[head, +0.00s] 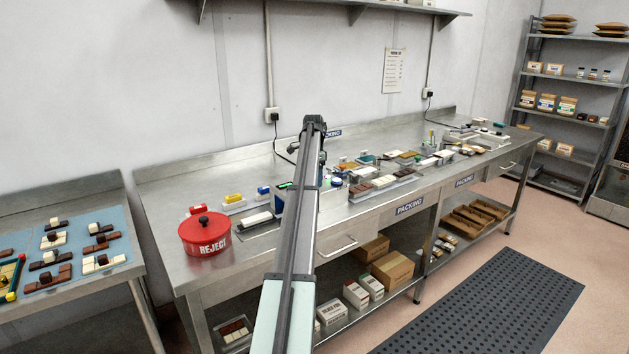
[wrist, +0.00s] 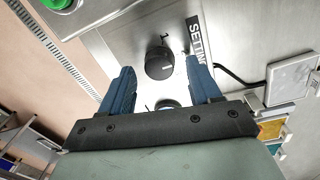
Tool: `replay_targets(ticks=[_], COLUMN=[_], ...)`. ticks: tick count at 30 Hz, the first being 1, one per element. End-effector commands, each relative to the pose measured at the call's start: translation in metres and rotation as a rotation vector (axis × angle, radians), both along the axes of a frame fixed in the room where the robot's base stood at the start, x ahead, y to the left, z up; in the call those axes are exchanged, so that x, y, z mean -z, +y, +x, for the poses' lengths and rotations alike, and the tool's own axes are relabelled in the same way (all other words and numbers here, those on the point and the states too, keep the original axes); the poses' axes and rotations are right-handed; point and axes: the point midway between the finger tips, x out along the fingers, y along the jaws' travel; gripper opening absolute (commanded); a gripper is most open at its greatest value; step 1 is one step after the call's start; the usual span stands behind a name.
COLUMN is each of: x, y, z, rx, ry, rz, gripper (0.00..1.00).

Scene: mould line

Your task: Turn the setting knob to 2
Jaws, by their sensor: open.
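The setting knob (wrist: 160,62) is a round black knob on a bare metal panel in the wrist view, with a small pale marking on it. A black label (wrist: 198,40) partly reading "SETTING" lies to its right. My gripper (wrist: 160,66) is open, and its two blue fingers reach toward either side of the knob. Gaps show between the knob and both fingers; I cannot tell whether the tips reach its depth. In the head view my arm hides the knob and most of the gripper.
In the head view a red REJECT pot (head: 204,236) stands left on the steel bench (head: 160,190); trays and small items crowd the right.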

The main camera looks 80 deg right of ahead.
Motion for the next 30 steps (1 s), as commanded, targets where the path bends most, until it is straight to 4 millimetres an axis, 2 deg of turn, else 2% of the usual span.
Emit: replay_targets(ticks=[12, 18, 24, 30], x=[-0.078, -0.109, -0.125, -0.129], y=[-0.005, -0.006, -0.006, -0.005], z=[0.002, 0.003, 0.004, 0.004], rx=[0.0, 0.0, 0.0, 0.0], ry=[0.0, -0.001, 0.0, 0.0], rz=[-0.001, -0.001, 0.0, 0.0], gripper=[0.63, 0.63, 0.63, 0.63])
